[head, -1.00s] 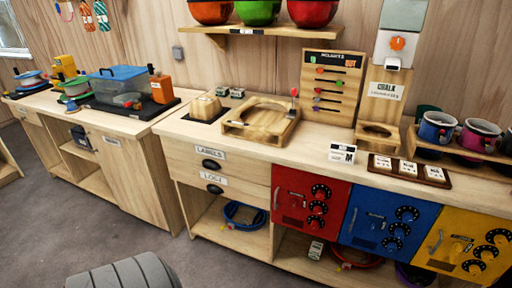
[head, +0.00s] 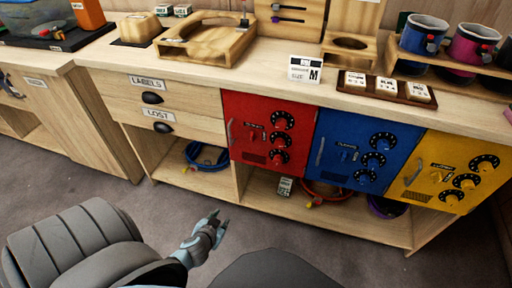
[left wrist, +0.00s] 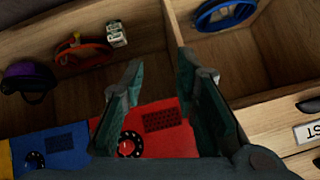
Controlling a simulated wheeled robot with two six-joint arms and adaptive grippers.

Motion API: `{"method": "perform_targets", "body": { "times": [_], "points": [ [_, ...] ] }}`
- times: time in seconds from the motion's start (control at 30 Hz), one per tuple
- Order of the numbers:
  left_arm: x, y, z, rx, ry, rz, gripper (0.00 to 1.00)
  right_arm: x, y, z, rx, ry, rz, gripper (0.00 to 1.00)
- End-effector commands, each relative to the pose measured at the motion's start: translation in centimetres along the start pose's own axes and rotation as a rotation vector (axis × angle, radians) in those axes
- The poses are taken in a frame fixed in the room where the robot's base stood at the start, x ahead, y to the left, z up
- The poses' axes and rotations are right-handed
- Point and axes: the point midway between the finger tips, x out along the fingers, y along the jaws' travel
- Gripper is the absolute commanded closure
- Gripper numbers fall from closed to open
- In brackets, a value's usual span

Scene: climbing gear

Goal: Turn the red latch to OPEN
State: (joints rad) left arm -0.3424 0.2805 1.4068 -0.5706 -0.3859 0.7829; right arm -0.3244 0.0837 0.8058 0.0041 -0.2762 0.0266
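The red door (head: 265,105) of a small locker stands under the bench top, with a grey handle at its left edge and black dials on its right side. The small red latch (head: 253,136) is left of the dials, below the label plate; its setting is too small to read. My left gripper (head: 220,222) is in front of and below the door, apart from it. In the left wrist view the left gripper (left wrist: 158,85) is open and empty. The red door (left wrist: 165,115) shows beyond its fingers with a grille and a dial; the latch is hidden there. My right gripper is out of view.
A blue door (head: 340,180) and a yellow door (head: 412,196) stand to the right. A drawer labelled LOST (head: 190,130) is to the left. The open shelf below holds a blue rope coil (head: 205,165). The floor in front is clear.

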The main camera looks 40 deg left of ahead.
Motion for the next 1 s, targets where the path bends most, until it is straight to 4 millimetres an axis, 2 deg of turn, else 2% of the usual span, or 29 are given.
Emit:
{"method": "perform_targets", "body": {
  "times": [0.03, 0.1, 0.2, 0.3, 0.37, 0.47, 0.7, 0.83, 1.0],
  "points": [
    [2.5, 0.0, -3.1, -0.042, 0.161, -0.027, 0.72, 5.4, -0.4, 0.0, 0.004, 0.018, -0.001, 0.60],
    [1.3, -0.6, -9.9, -0.118, 0.380, -0.045, 0.72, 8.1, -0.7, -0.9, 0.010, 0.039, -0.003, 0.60],
    [-2.2, -0.9, -16.4, -0.209, 0.610, -0.033, 0.72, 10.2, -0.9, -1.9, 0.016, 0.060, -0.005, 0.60],
    [-4.4, -1.1, -19.6, -0.256, 0.715, -0.016, 0.72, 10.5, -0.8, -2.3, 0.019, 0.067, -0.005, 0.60],
    [-4.5, -1.2, -20.7, -0.264, 0.731, -0.013, 0.72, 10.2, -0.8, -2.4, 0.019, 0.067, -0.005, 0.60],
    [-3.3, -1.5, -22.3, -0.266, 0.732, -0.013, 0.72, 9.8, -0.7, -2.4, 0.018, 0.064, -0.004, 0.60],
    [2.1, -2.2, -26.8, -0.267, 0.729, -0.014, 0.72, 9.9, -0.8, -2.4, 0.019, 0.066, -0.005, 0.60],
    [4.2, -2.4, -28.5, -0.266, 0.727, -0.012, 0.72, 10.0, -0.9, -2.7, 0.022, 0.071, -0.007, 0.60],
    [5.4, -2.6, -29.5, -0.265, 0.725, -0.011, 0.72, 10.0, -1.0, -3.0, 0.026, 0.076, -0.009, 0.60]
  ]
}}
